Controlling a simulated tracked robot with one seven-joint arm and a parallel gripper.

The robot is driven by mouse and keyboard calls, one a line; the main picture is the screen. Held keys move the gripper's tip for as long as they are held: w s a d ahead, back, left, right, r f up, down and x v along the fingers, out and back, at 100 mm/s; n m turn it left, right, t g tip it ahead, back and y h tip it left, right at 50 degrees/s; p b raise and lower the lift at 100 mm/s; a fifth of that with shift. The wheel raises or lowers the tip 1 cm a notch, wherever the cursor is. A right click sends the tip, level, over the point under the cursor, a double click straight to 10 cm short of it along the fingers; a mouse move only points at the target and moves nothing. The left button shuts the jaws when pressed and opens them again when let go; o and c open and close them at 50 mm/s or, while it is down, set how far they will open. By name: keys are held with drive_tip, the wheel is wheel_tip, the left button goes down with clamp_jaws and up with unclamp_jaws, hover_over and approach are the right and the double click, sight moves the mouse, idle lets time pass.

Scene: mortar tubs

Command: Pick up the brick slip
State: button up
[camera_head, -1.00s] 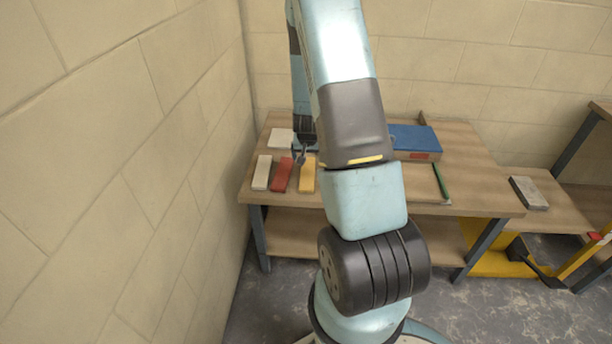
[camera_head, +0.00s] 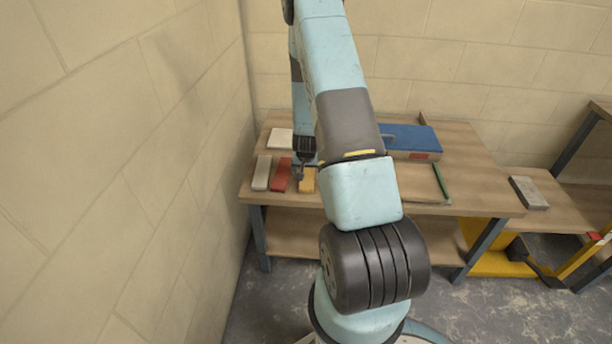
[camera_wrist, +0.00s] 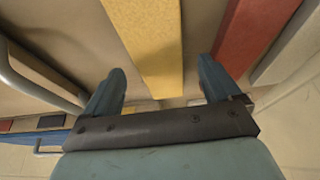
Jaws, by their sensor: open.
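Three flat slips lie side by side on the wooden bench: a pale one (camera_head: 261,173), a red one (camera_head: 281,175) and a yellow one (camera_head: 307,181). Which of them the task means by the brick slip, I cannot tell for sure; the red one looks most brick-coloured. My gripper (camera_head: 300,174) hangs over the red and yellow slips and partly hides the yellow one. In the wrist view my open gripper (camera_wrist: 160,72) has the yellow slip (camera_wrist: 150,40) between its fingers in the picture. The red slip (camera_wrist: 252,35) lies outside the right finger. My gripper holds nothing.
A white slab (camera_head: 280,138) lies behind the slips. A blue box (camera_head: 412,138) and a green rod (camera_head: 441,182) are on the right of the bench (camera_head: 480,185). A grey block (camera_head: 528,192) lies on a lower surface. A block wall (camera_head: 190,180) stands close on the left.

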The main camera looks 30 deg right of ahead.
drive_tip(key=shift+x, duration=1.1)
drive_tip(key=c, duration=1.5)
drive_tip(key=shift+o, duration=0.2)
